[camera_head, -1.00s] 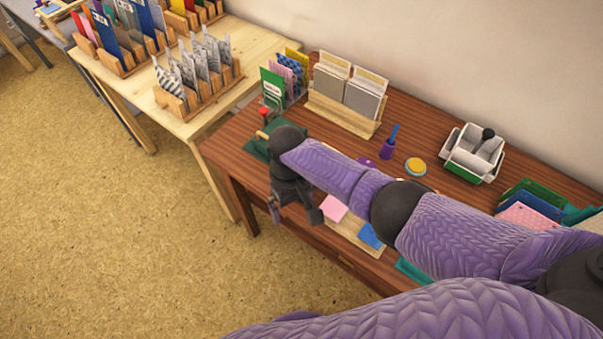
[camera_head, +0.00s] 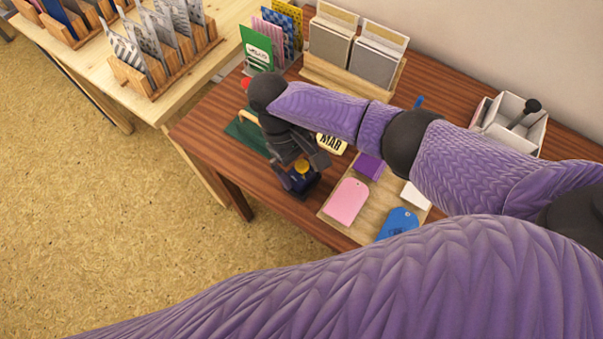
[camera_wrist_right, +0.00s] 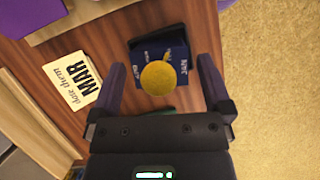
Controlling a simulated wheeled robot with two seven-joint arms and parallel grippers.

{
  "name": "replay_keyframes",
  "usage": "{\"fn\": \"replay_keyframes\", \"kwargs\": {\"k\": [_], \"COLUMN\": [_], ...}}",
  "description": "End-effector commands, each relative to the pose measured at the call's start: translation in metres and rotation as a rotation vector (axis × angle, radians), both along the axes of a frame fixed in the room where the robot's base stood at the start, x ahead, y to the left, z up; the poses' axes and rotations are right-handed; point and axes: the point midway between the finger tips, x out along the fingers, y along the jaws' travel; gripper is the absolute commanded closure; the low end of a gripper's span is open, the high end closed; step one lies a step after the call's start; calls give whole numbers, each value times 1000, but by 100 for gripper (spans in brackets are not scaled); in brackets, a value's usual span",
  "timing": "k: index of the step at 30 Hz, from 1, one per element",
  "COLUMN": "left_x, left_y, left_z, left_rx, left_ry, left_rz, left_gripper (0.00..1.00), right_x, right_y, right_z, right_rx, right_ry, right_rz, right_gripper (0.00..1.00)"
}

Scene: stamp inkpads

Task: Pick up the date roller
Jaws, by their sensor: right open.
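The date roller (camera_head: 301,181) is a dark navy block with small lettering and a round yellow knob on top. It stands on the brown table near the front left edge. In the right wrist view the date roller (camera_wrist_right: 163,51) and its yellow knob (camera_wrist_right: 159,78) lie between and just beyond the fingertips. My right gripper (camera_head: 298,162) is open over it, one finger on each side; it also shows in the right wrist view (camera_wrist_right: 163,85). I cannot tell whether the fingers touch it. My left gripper is not in view.
A "date them MAR" card (camera_wrist_right: 73,83) lies beside the roller. A wooden board (camera_head: 334,212) holds pink, purple and blue tags to the right. A green mat (camera_head: 243,132) lies behind my wrist. Card racks and a white box (camera_head: 520,127) stand at the back.

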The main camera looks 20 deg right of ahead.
Motion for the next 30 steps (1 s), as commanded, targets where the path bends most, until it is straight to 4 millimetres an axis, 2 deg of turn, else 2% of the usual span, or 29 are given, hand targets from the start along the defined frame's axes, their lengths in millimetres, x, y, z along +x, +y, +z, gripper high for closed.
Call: {"fn": "replay_keyframes", "kwargs": {"k": [1,3,8,22,23,30], "left_x": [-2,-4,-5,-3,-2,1], "left_y": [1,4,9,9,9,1], "left_z": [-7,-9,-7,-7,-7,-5], "left_rx": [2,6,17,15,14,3], "left_ry": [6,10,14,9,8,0], "left_rz": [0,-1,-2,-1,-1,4], "left_gripper": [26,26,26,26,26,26], "right_x": [-3,-6,-6,-6,-6,-5], "right_y": [-2,-3,-3,-3,-3,-3], "right_z": [-13,-20,-18,-17,-17,-14], "right_rx": [-1,0,1,0,0,0], "right_ry": [2,1,-2,-2,-2,-3], "right_rz": [-1,0,-1,-1,-1,-1], "right_gripper": [0,0,0,97,100,100]}}
